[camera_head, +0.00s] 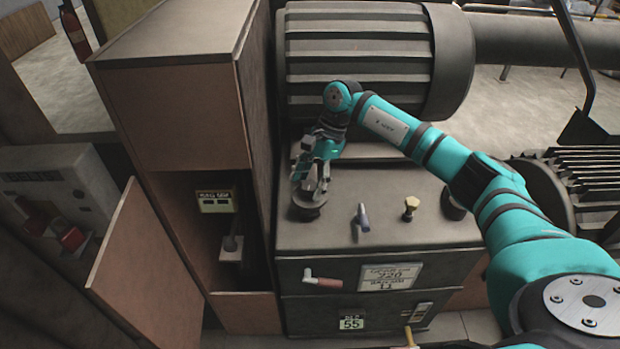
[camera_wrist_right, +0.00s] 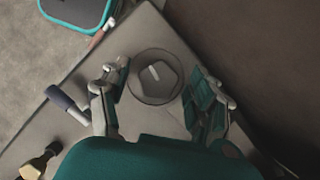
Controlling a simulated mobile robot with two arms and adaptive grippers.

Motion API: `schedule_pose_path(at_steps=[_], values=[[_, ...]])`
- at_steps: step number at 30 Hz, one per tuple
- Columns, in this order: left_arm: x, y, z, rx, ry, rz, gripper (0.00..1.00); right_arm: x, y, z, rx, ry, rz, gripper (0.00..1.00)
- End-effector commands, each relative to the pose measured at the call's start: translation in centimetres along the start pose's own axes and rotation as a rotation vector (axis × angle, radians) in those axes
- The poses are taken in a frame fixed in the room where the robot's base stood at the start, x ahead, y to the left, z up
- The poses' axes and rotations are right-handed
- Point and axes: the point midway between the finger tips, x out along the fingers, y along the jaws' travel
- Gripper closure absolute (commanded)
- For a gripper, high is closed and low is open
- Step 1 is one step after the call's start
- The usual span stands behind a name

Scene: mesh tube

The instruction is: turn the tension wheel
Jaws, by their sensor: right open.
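A round dark knob, which looks like the tension wheel (camera_head: 306,209), sits at the left end of the machine's top panel. In the wrist view the wheel (camera_wrist_right: 170,91) is a round disc with a raised angular centre and a light mark. My right gripper (camera_head: 312,178) points down over the wheel, its fingers partly covering it in the head view. The right gripper (camera_wrist_right: 161,84) is open, with one finger on each side of the wheel. I see gaps between fingers and rim; their height relative to the rim is unclear. My left gripper is not in view.
A grey-blue lever (camera_head: 362,217) and a brass knob (camera_head: 410,208) stand right of the wheel. A tall cabinet (camera_head: 190,120) with an open door (camera_head: 150,260) stands close on the left. A ribbed drum (camera_head: 355,60) rises behind the panel.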

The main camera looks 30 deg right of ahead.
Motion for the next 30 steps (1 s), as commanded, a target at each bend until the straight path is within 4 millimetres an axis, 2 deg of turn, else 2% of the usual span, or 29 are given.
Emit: schedule_pose_path(at_steps=[6, 7, 19, 30], values=[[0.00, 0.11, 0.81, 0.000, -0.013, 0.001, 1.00, 0.05, 0.00, -0.02, 0.000, 0.000, 0.000, 0.38], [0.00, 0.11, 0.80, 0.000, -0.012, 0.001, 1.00, 0.05, 0.00, -0.02, 0.000, 0.000, 0.000, 0.41], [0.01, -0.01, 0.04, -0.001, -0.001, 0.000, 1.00, -0.01, -0.01, -0.02, 0.001, 0.000, 0.000, 0.93], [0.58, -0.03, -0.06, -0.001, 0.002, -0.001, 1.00, 0.05, 0.02, -0.13, 0.058, 0.001, -0.026, 0.93]])
